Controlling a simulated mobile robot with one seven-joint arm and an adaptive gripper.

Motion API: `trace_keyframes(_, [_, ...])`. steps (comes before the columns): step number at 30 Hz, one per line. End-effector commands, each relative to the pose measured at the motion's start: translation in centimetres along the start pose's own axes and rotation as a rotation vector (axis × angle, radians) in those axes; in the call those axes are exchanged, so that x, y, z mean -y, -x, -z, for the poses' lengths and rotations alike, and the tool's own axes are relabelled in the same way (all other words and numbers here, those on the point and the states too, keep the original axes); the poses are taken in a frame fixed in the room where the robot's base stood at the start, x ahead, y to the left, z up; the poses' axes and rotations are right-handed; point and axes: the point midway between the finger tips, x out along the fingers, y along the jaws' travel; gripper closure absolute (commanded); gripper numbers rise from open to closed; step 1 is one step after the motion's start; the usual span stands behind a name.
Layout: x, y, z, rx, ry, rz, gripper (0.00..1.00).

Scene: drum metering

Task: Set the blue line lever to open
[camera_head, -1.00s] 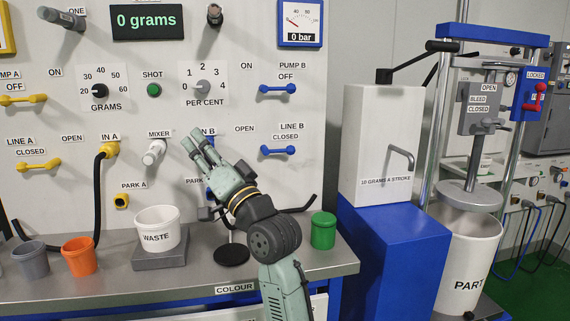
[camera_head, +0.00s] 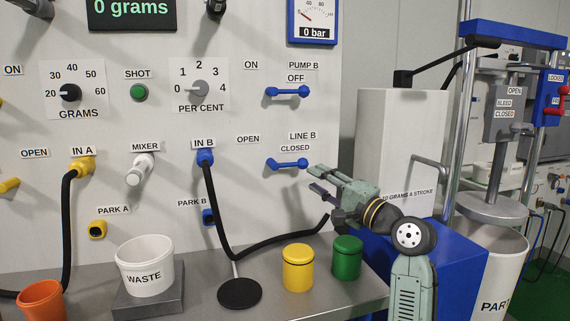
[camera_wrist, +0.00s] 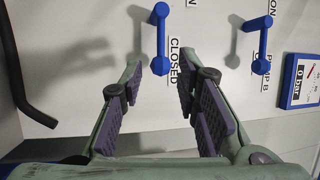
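The blue Line B lever (camera_head: 287,164) is on the white panel, lying level and pointing to the CLOSED label, with the OPEN label (camera_head: 248,139) to its upper left. In the wrist view the lever (camera_wrist: 160,36) stands ahead of the fingertips, between them and a little apart. My gripper (camera_head: 317,181) is open and empty, just right of and below the lever in the head view, with its fingers pointing left toward the panel. It also shows in the wrist view (camera_wrist: 160,90), with both fingers spread apart.
The blue Pump B lever (camera_head: 288,91) sits above, at OFF. A blue plug in IN B (camera_head: 204,158) carries a black hose that runs below the lever. Yellow (camera_head: 298,268) and green (camera_head: 347,259) containers stand on the bench below. A white pump box (camera_head: 400,140) is to the right.

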Motion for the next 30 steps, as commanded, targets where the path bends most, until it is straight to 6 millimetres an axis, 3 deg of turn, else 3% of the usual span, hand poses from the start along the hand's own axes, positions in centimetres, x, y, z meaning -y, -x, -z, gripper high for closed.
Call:
trace_keyframes(15, [0.2,-8.8,-0.1,0.001,0.0,-0.001,0.71])
trace_keyframes(21, [0.0,-10.2,-0.1,0.001,0.0,0.0,0.71])
trace_keyframes(30, [0.0,-10.4,-0.1,0.0,0.001,0.001,0.71])
